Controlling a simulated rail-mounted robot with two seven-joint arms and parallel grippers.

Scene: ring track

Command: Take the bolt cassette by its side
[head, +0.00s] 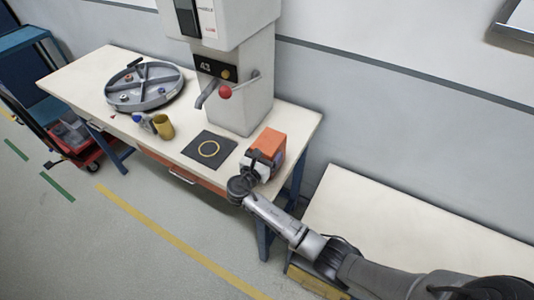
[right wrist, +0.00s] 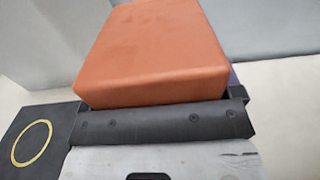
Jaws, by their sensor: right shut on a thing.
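The bolt cassette, an orange box (head: 268,143), is at the right end of the workbench, beside the grey machine. In the right wrist view the orange box (right wrist: 155,55) fills the upper middle. My right gripper (head: 252,172) reaches it from the front right and is shut on it, with the dark gripper part lying along its near lower edge. The fingertips and the cassette's underside are hidden, so I cannot tell whether it touches the bench. My left gripper is not in view.
A black mat (head: 193,154) with a yellow ring lies left of the cassette. The grey machine (head: 238,95) with a red-knobbed lever stands behind. A yellow cup (head: 164,127) and a round grey tray (head: 146,97) are further left. A second pale table (head: 345,205) is at right.

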